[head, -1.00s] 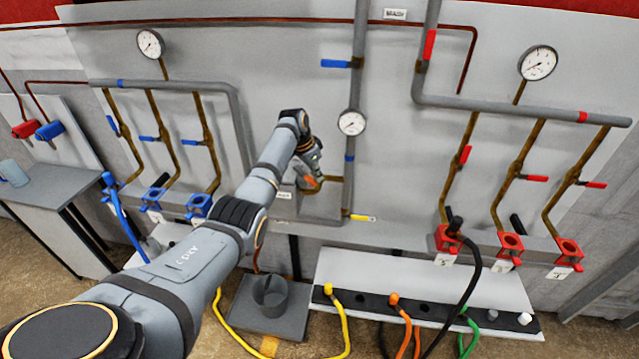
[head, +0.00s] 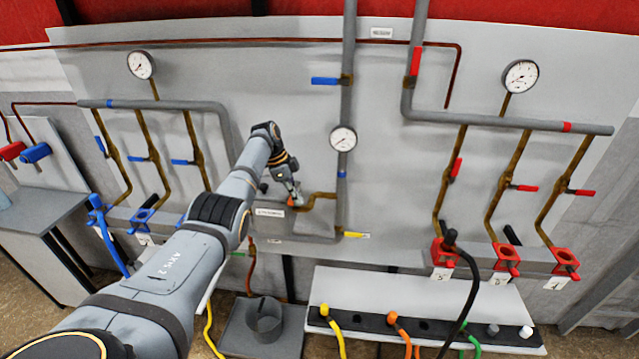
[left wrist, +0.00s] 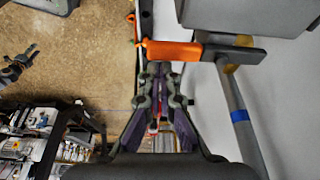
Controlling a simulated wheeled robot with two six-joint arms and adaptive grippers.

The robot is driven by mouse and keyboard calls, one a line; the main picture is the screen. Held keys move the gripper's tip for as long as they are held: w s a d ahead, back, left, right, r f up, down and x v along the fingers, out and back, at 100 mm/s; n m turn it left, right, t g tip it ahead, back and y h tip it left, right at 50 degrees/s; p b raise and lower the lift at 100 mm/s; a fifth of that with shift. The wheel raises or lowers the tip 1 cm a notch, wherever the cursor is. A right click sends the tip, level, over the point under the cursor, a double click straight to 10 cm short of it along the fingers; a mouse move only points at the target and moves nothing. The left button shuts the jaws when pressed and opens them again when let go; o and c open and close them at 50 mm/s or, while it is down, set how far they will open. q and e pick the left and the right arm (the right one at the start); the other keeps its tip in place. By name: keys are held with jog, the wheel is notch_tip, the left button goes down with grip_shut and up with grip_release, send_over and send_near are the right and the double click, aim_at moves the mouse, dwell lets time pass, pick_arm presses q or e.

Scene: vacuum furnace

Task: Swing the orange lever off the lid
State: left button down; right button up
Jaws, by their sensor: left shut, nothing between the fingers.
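The orange lever (left wrist: 172,51) lies across the top of the left wrist view, joined at its right end to a grey block (left wrist: 234,55). In the head view only a small orange bit (head: 292,202) shows beside my gripper. My left gripper (head: 294,200) is shut and empty at the wall panel. In the left wrist view its fingertips (left wrist: 158,70) are just below the lever in the picture; I cannot tell whether they touch it. I cannot make out the lid. A dark gripper-like shape, perhaps my right gripper (left wrist: 20,64), shows at the left edge; its jaws are unclear.
A grey pipe with a blue band (left wrist: 238,115) runs close on the right. A brass pipe (head: 318,197) and a gauge (head: 343,138) are right of the gripper. Below stand a grey cylinder (head: 264,318) and a white bench (head: 360,287) with hose ends.

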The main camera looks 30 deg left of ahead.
pick_arm(q)
jog(key=shift+s+a, duration=0.1)
jog(key=shift+a, duration=0.05)
dwell(0.6)
notch_tip(320, 180, up, 10)
jog(key=b, duration=0.1)
jog(key=shift+d+f, duration=0.25)
jog(key=shift+d, duration=0.1)
dwell(0.5)
